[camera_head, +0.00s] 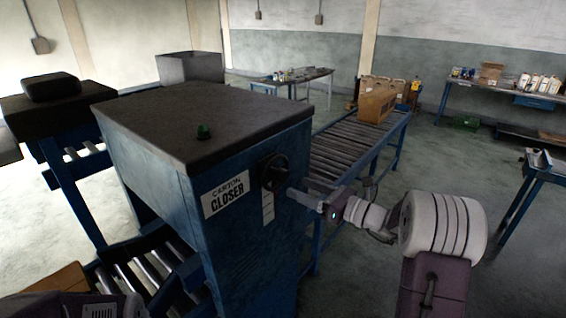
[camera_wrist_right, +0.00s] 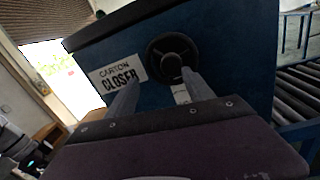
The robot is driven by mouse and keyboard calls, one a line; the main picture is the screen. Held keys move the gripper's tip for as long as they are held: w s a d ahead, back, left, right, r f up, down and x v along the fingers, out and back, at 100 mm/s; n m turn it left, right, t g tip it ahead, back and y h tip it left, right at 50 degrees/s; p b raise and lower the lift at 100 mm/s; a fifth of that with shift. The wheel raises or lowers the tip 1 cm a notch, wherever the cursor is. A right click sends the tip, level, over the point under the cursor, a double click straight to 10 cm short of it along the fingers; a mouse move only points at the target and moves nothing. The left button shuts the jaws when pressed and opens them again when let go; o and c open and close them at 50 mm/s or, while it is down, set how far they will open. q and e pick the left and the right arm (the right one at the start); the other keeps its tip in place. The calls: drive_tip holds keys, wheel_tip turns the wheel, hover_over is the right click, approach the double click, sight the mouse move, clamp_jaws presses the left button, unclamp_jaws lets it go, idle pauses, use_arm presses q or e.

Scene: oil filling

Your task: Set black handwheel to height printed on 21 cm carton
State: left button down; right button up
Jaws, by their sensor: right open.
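The black handwheel (camera_head: 273,171) is on the side of the blue carton closer (camera_head: 240,235), right of its "CARTON CLOSER" sign. A white strip (camera_head: 267,208) sits below the wheel; its marks are too small to read. My right gripper (camera_head: 303,199) is open and empty, close to the wheel with its fingers pointing at that panel. In the right wrist view the handwheel (camera_wrist_right: 172,57) shows beyond the fingertips, and I see no contact. A brown carton (camera_head: 377,102) stands on the roller conveyor behind; no height is readable on it. My left gripper is not in view.
The roller conveyor (camera_head: 345,147) runs back to the right from the closer. Part of another brown box (camera_head: 58,283) shows at the lower left. A table edge (camera_head: 545,172) is at the right; open floor lies between.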

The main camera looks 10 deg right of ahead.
sight(286, 177)
drive_tip(key=shift+m+t+h, duration=0.3)
drive_tip(key=shift+m+h, duration=0.2)
drive_tip(key=shift+h, duration=0.1)
drive_tip(key=p+x, duration=0.1)
drive_tip(key=x, duration=0.1)
drive_tip(key=p+x, duration=0.1)
drive_tip(key=x, duration=0.1)
drive_tip(key=w+d+p+x, duration=0.1)
drive_tip(key=x, duration=0.1)
drive_tip(key=shift+w, duration=0.25)
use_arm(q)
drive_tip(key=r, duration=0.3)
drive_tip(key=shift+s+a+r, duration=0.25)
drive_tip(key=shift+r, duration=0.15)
use_arm(e)
drive_tip(key=shift+w, duration=0.1)
